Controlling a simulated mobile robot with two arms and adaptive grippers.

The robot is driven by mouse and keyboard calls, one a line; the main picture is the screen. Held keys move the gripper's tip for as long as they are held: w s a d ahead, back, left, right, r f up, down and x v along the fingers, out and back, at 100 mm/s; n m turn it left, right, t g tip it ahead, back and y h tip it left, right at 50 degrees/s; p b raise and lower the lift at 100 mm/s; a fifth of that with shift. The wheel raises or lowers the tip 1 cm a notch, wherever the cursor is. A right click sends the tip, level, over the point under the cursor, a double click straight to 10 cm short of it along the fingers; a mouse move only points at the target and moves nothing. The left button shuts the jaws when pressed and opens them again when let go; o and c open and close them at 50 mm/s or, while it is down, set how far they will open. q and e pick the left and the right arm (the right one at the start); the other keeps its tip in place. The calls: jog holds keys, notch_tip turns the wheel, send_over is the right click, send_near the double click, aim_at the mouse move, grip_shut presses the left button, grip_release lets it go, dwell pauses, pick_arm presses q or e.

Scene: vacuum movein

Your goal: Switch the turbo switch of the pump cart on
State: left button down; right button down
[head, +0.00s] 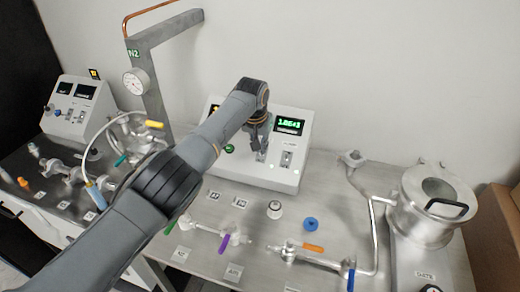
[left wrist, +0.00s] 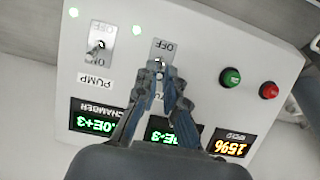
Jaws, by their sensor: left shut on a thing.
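The pump cart's white control box (head: 254,170) stands against the wall in the head view. Its sloped face (left wrist: 215,50) fills the left wrist view upside down. My left gripper (left wrist: 159,76) is shut on the middle switch, the turbo switch (left wrist: 161,64), with its fingertips around the small lever. The switch plate's OFF mark shows above the fingertips; the fingers hide its lower part and most of its label. The pump switch (left wrist: 100,46) is apart to the left. In the head view my left gripper (head: 262,152) reaches down to the box. My right gripper is not in view.
A green button (left wrist: 230,78) and a red button (left wrist: 269,90) are beside the turbo switch. Lit displays (left wrist: 93,118) are close to my fingers. In the head view, pipes with coloured valve handles (head: 313,247) and a metal chamber (head: 425,215) stand on the bench.

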pick_arm(q)
jog(key=shift+f, duration=0.1)
dwell(0.3)
jog(key=c, duration=1.4)
grip_release()
jog(key=shift+c, duration=0.2)
jog(key=shift+v, duration=0.85)
jog(key=d+v, duration=0.1)
jog(key=v, duration=0.9)
jog(key=shift+a, duration=0.5)
